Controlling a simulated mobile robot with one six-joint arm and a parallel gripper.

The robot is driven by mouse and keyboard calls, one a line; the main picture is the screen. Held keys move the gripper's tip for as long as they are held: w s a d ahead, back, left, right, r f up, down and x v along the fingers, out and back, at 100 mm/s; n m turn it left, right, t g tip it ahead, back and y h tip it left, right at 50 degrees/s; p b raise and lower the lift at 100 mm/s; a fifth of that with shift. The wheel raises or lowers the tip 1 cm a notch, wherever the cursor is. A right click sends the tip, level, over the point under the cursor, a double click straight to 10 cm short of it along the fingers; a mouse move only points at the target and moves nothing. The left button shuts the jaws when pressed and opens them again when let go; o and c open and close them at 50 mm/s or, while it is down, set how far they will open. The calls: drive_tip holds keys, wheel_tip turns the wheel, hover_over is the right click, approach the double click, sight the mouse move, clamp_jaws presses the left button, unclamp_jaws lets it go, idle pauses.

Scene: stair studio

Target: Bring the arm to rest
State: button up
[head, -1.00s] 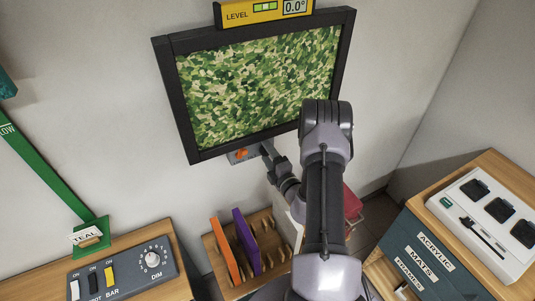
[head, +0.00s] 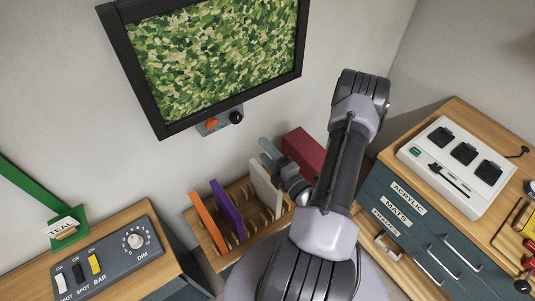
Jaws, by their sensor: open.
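My arm rises from the bottom of the head view, bends at a dark elbow and folds back down behind its own upper link. My gripper (head: 268,152) shows small and partly hidden at the end of the wrist. It is open, with nothing seen between its jaws. It is in front of the wall, below the framed camouflage picture (head: 215,55) and above a wooden slotted rack (head: 213,252). A white panel (head: 265,188) stands in the rack close below the gripper; I cannot tell whether they touch.
An orange panel (head: 208,222) and a purple panel (head: 227,208) stand in the rack. A dark red block (head: 303,150) is behind my wrist. A switch box (head: 110,258) is on the left bench. A drawer cabinet (head: 420,225) with a white device (head: 458,165) is at right.

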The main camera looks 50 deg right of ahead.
drive_tip(key=shift+s+a, duration=0.2)
drive_tip(key=shift+s, duration=0.2)
